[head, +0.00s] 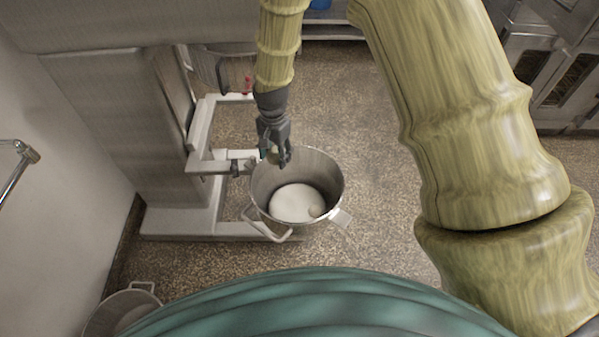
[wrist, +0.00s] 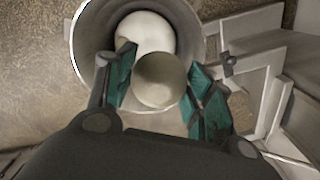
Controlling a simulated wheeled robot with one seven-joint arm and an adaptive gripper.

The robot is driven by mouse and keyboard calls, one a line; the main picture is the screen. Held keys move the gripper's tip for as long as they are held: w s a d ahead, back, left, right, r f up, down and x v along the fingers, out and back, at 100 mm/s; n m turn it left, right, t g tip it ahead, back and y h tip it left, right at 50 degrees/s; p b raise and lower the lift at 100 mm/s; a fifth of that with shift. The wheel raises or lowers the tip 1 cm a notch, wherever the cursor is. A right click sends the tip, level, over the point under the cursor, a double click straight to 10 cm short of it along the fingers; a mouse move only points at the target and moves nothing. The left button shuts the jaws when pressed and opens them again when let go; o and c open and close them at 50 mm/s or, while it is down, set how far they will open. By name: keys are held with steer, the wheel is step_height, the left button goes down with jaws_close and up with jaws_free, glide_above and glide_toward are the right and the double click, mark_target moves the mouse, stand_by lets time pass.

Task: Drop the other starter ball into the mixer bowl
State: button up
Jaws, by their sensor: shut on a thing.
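The mixer bowl (head: 333,190) is a metal bowl with handles, held at the mixer's arms in the head view. Its rim also shows in the wrist view (wrist: 76,45). My gripper (head: 275,160) points down at the bowl's back-left rim. In the wrist view its teal-padded fingers (wrist: 158,88) are shut on a pale, round starter ball (wrist: 160,80). The held ball overlaps the bowl's near edge in that view; its height above the rim is hard to tell.
The mixer's pale frame (head: 200,140) and base (head: 180,222) stand left of and behind the bowl. Another metal bowl (head: 125,307) sits on the floor at the lower left. Racks or ovens (head: 555,75) stand at the upper right. Speckled floor (head: 375,240) is clear right of the bowl.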

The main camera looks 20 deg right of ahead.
steer(key=d+f+m+b, duration=0.3)
steer(key=f+m, duration=0.3)
steer(key=f, duration=0.2)
steer(key=d+f+m+b, duration=0.4)
steer(key=f+m, duration=0.2)
steer(key=f, duration=0.2)
steer(key=shift+d+f, duration=0.15)
steer(key=shift+f, duration=0.25)
steer(key=o, duration=1.1)
steer(key=shift+o, duration=0.2)
steer(key=shift+r, duration=0.15)
step_height(320, 180, up, 12)
steer(key=shift+s, duration=0.1)
